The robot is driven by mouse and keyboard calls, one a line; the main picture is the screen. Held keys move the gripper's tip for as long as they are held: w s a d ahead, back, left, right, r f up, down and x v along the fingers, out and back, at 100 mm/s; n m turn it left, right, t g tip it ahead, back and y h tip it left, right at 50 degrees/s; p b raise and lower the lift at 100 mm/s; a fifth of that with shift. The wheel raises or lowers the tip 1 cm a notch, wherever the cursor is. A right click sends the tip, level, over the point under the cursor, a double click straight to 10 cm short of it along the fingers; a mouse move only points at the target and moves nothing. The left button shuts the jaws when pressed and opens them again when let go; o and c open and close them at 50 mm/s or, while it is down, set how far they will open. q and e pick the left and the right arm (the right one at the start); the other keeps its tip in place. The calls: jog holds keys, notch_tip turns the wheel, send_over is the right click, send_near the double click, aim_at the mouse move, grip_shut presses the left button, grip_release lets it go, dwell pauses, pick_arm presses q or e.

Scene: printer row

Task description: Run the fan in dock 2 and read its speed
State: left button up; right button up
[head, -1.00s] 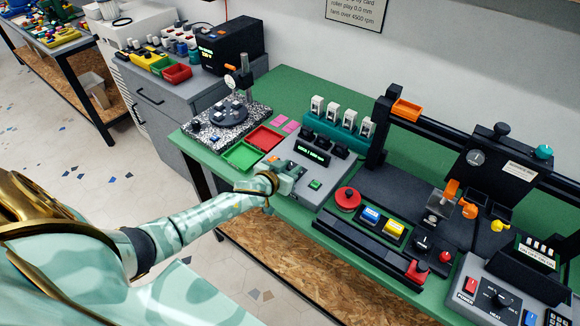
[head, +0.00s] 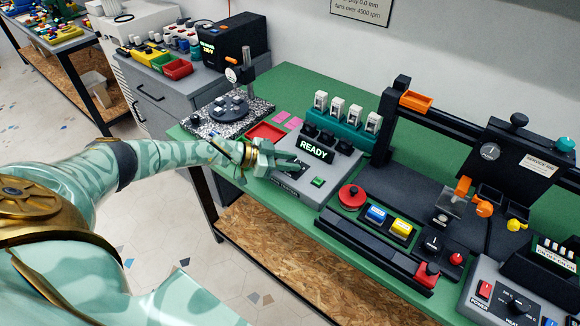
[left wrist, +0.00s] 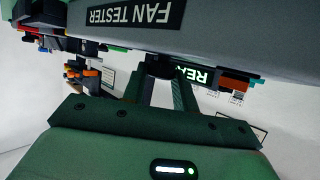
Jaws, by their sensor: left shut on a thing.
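The grey fan tester (head: 299,192) stands at the front of the green bench. Its display (head: 313,149) reads READY, and a green button (head: 318,181) is on its sloped front. Dark docks (head: 327,138) stand in a row behind the display; their contents are too small to tell. My left gripper (head: 288,166) reaches over the tester's left part. In the left wrist view its fingers (left wrist: 160,90) are shut on a black knob (left wrist: 160,66) beside the upside-down FAN TESTER label (left wrist: 134,14). Part of the display also shows there. The right gripper is out of view.
A teal rack (head: 335,124) with several white-topped pieces stands behind the tester. A red tray (head: 265,133) and pink cards (head: 293,123) lie left of it. A red round piece (head: 351,196), blue button (head: 376,215) and yellow button (head: 401,229) are to the right.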

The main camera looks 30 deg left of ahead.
pick_arm(q)
jog(key=shift+a+m+g+h+b, duration=0.1)
jog(key=shift+m+g+h+b, duration=0.2)
jog(key=shift+m+g+b, duration=0.1)
jog(key=o, duration=1)
jog(key=shift+w, duration=0.1)
jog(key=p+v, duration=0.1)
jog(key=v, duration=1.5)
jog(key=shift+a, duration=0.1)
